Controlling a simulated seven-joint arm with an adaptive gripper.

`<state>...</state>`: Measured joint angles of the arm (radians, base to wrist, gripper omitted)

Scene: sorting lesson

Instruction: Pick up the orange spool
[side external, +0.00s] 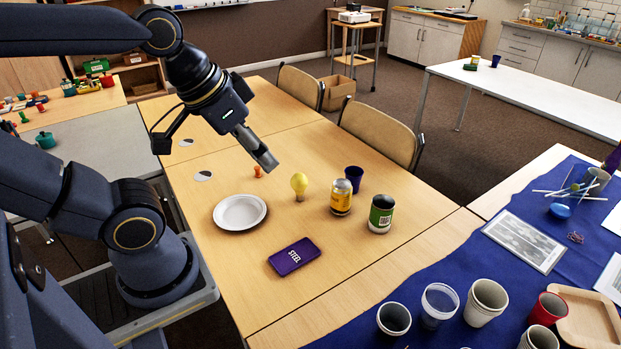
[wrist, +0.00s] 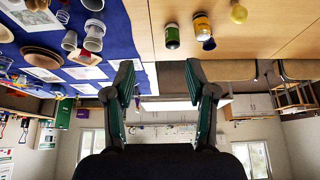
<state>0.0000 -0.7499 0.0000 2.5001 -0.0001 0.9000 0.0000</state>
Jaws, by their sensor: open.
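A small orange spool (side external: 258,171) stands on the wooden table (side external: 330,275), behind the white plate in the side view. My gripper (side external: 268,163) is above the table, and its tip appears just above and right of the spool in that view. How far apart they are in depth I cannot tell. In the wrist view my gripper (wrist: 162,75) has its two fingers spread wide with nothing between them. That view looks out across the room, and the spool does not show in it.
A white plate (side external: 239,212), purple STEEL box (side external: 294,256), yellow bulb (side external: 299,185), yellow can (side external: 341,197), green can (side external: 381,214) and dark blue cup (side external: 353,176) stand on the table. Several cups stand on the blue cloth (side external: 430,265). Table space left of the spool is mostly clear.

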